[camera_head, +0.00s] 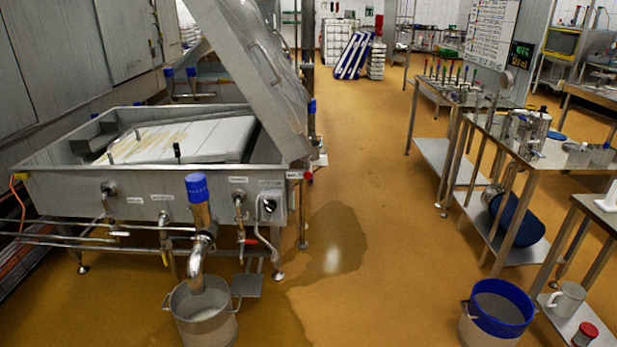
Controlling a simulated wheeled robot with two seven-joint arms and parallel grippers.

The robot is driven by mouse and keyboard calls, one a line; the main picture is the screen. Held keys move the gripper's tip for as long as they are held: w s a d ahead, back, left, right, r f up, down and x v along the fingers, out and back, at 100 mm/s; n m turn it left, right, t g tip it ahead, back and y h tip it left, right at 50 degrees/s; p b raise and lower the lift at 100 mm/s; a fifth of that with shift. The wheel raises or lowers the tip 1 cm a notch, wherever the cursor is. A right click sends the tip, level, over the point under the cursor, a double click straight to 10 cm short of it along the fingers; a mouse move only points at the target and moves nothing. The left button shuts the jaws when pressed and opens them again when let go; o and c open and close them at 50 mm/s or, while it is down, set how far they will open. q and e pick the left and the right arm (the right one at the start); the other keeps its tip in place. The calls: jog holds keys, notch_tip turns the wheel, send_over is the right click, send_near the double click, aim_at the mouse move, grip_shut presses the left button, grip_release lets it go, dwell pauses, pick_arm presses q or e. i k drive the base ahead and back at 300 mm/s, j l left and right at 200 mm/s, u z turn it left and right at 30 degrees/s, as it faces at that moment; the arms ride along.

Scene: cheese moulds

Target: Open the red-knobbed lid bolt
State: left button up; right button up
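A steel vat (120,187) stands at the left with its large steel lid (245,65) tilted up over its right end. A small red knob (309,176) shows at the vat's right end, below the lid's lower corner. It may belong to the lid bolt. The bolt's body is too small to make out, and I cannot tell its position. A red-marked label (294,175) is just left of the knob. Neither of my grippers is in view.
A blue-topped pipe (198,200) bends down into a steel bucket (203,318) before the vat. A blue-rimmed bucket (497,310) stands front right. Steel tables (545,150) line the right. The ochre floor (390,230) between is clear, with a dark wet patch (330,245).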

aim_at(307, 175)
jog(key=i+l, duration=0.2)
jog(key=i, duration=0.25)
jog(key=i+l, duration=0.25)
jog(key=i, duration=0.2)
jog(key=i+l, duration=0.2)
jog(key=i, duration=0.2)
jog(key=i+l, duration=0.2)
jog(key=i, duration=0.25)
jog(key=i+l, duration=0.2)
jog(key=i, duration=0.25)
jog(key=u, duration=0.05)
